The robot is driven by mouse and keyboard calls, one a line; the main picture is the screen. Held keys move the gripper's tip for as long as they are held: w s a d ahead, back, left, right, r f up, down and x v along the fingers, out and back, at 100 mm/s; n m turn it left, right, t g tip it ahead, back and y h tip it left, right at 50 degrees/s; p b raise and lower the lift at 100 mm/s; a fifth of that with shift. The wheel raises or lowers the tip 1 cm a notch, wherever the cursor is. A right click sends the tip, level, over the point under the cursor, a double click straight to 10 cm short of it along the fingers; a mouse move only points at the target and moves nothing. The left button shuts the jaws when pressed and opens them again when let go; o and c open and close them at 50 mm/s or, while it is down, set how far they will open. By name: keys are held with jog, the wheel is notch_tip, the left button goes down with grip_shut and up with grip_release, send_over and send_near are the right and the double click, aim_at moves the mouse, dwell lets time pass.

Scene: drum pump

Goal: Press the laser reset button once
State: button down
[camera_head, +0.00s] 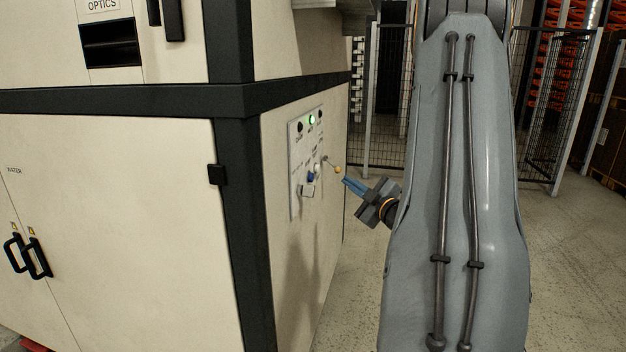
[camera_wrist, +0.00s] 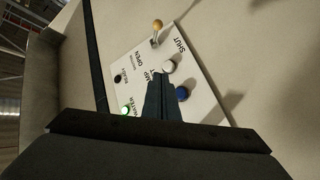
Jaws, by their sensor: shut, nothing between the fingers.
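A pale control panel (camera_head: 296,199) is on the side of the cream cabinet. It also fills the middle of the wrist view (camera_wrist: 203,96). In the wrist view it carries a blue button (camera_wrist: 181,93), a white button (camera_wrist: 168,66), a lit green lamp (camera_wrist: 125,110) and a black round part (camera_wrist: 117,79). No label legibly reads laser reset, so I cannot tell which button it is. My gripper (camera_head: 346,180) is shut and empty, a little off the panel. In the wrist view its fingertips (camera_wrist: 159,79) overlap the panel near both buttons and partly cover it.
A lever with an orange ball knob (camera_head: 337,169) sticks out of the panel beside my fingertips. The cabinet (camera_head: 110,200) has a dark corner frame and double doors with black handles. A mesh fence (camera_head: 388,130) stands behind.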

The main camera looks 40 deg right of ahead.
jog(key=w+a+b, duration=0.1)
jog(key=w+a, duration=0.3)
jog(key=w, duration=0.1)
jog(key=shift+w+a, duration=0.2)
jog(key=shift+w, duration=0.05)
jog(key=shift+w+a, duration=0.15)
dwell(1.9)
jog(key=shift+w+a, duration=0.15)
jog(key=shift+w, duration=0.05)
jog(key=shift+w+a+b, duration=0.25)
jog(key=shift+w+b, duration=0.1)
dwell(0.9)
jog(key=shift+s+d, duration=0.1)
dwell(0.3)
jog(key=shift+s+d, duration=0.45)
jog(key=shift+s, duration=0.15)
jog(key=shift+s+d+p, duration=0.25)
jog(key=shift+s+d, duration=0.55)
jog(key=shift+s, duration=0.2)
jog(key=shift+s+d+p, duration=0.2)
jog(key=shift+s+d, duration=0.55)
jog(key=shift+s, duration=0.2)
